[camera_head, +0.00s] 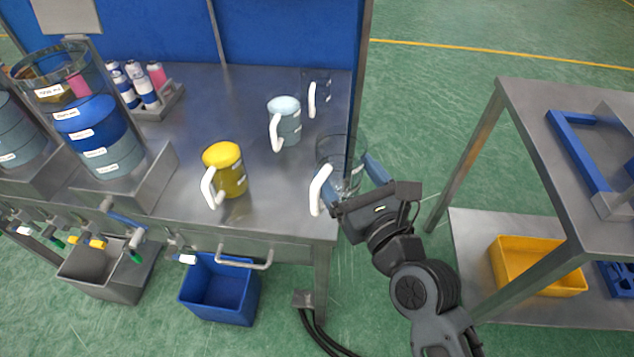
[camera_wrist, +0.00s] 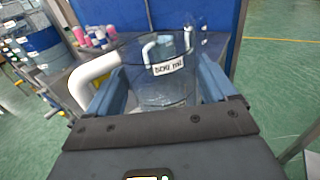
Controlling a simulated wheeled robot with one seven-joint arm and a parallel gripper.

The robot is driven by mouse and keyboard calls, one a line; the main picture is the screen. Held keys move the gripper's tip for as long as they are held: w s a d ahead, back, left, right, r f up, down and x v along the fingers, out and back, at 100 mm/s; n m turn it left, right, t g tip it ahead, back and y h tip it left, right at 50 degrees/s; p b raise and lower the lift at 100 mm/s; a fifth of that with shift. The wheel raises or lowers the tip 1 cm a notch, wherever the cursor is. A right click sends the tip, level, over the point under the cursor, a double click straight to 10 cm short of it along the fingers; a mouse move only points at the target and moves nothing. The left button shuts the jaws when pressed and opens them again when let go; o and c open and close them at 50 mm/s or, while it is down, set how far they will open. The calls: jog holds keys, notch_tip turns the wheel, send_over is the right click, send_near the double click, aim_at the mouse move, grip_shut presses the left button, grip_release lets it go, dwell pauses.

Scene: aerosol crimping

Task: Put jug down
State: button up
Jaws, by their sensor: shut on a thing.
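A clear, empty-looking jug (camera_head: 345,160) with a white handle is at the right front corner of the steel table (camera_head: 270,215). My gripper (camera_head: 352,182) is shut on this jug, with its blue fingers on either side of the body. In the wrist view the jug (camera_wrist: 165,85) stands upright between the two fingers (camera_wrist: 163,90), its white handle to the left and a printed label on its far side. I cannot tell whether its base touches the table.
A yellow jug (camera_head: 228,172), a pale blue-grey jug (camera_head: 286,122) and another clear jug (camera_head: 316,93) stand on the table. Large layered tanks (camera_head: 95,135) and a holder with bottles (camera_head: 165,102) are at left. A steel rack (camera_head: 540,130) stands at right.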

jog(key=shift+w+a+f+b, duration=0.9)
jog(key=shift+w+f, duration=0.05)
jog(key=shift+f, duration=0.5)
jog(key=shift+w+a+f+b, duration=0.9)
jog(key=shift+a+f+b, duration=0.05)
jog(key=shift+f, duration=0.55)
jog(key=shift+w+a+f+b, duration=0.9)
jog(key=shift+w+f, duration=0.05)
jog(key=shift+f, duration=0.5)
jog(key=shift+f, duration=0.1)
jog(key=shift+f, duration=0.15)
jog(key=o, duration=1.4)
jog(key=shift+c, duration=0.2)
jog(key=shift+r, duration=0.35)
jog(key=p+v, duration=0.1)
jog(key=v, duration=1.1)
jog(key=shift+f, duration=0.2)
